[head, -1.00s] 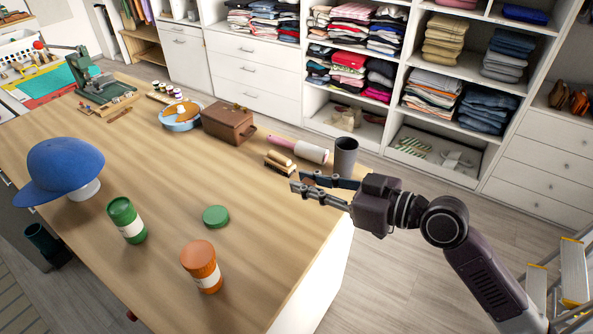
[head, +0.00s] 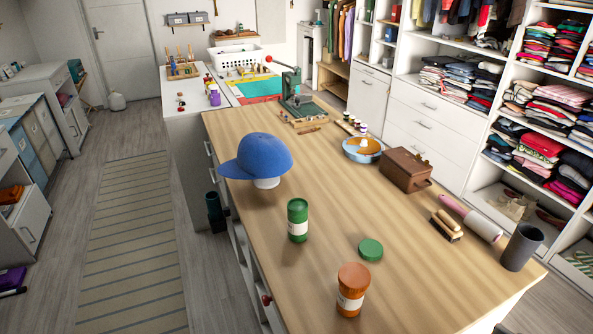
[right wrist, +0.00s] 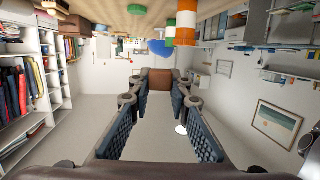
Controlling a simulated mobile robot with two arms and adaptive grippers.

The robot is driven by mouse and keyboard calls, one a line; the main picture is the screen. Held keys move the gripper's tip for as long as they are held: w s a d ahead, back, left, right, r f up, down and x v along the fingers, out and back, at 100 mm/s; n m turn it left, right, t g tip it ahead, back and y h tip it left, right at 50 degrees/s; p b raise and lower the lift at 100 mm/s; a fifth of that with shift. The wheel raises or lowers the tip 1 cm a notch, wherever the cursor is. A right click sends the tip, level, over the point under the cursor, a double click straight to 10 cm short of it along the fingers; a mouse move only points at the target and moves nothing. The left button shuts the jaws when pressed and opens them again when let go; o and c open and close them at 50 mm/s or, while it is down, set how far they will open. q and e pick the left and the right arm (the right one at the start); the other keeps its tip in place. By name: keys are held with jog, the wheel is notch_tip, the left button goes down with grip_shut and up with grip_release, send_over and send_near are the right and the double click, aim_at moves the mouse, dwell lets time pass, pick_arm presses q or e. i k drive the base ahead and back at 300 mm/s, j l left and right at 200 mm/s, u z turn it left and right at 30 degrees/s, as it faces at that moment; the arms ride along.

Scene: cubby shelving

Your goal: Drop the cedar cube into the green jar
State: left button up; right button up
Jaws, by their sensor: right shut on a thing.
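The green jar (head: 297,221), with a white label, stands upright on the wooden table in the head view. A green round lid (head: 370,250) lies flat on the table to its right. Whether the jar's mouth is open is too small to tell. In the right wrist view, which looks upside down, my right gripper (right wrist: 160,80) is shut on a brown block, the cedar cube (right wrist: 160,79), at its fingertips. The green jar (right wrist: 186,5) also shows there at the top edge, beyond the gripper. My left gripper is in neither current view.
An orange jar (head: 352,290) stands near the green jar. A blue cap (head: 262,155) sits on a stand behind it. A brown box (head: 405,170), a brush (head: 446,226), a lint roller (head: 472,219) and a grey cup (head: 521,247) line the right side.

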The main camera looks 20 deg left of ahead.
aim_at(299, 231)
jog(key=i+j+z, duration=0.1)
jog(key=j, duration=0.45)
jog(key=i+j, duration=0.15)
jog(key=j, duration=0.4)
jog(key=i+j+z, duration=0.15)
jog(key=j, duration=0.35)
